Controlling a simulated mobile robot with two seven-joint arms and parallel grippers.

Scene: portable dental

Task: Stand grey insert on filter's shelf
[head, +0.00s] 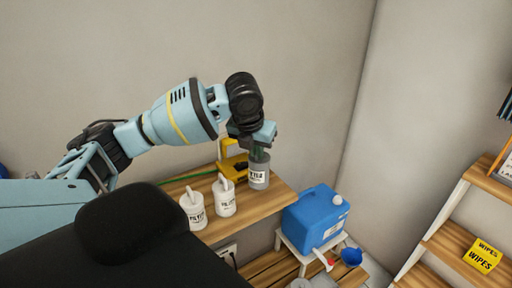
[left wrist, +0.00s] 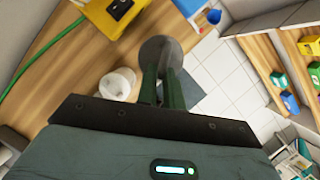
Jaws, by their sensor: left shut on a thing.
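The grey insert (head: 258,174) is a grey cylinder with a pale printed label, near the right end of the wooden shelf (head: 252,207). My left gripper (head: 258,152) is above it, pointing down, with its green fingers shut on its top. In the left wrist view the grey insert (left wrist: 160,52) shows between and beyond the fingertips (left wrist: 162,75). It looks upright; I cannot tell whether its base touches the shelf. Two white labelled filter canisters, one nearer (head: 193,210) and one farther (head: 224,198), stand on the shelf to its left. My right gripper is not in view.
A yellow and black device (head: 234,167) with a green cord is behind on the shelf. A blue container (head: 314,218) on a white stand and a blue funnel (head: 351,257) are lower right. A rack with a yellow wipes box (head: 483,255) is far right.

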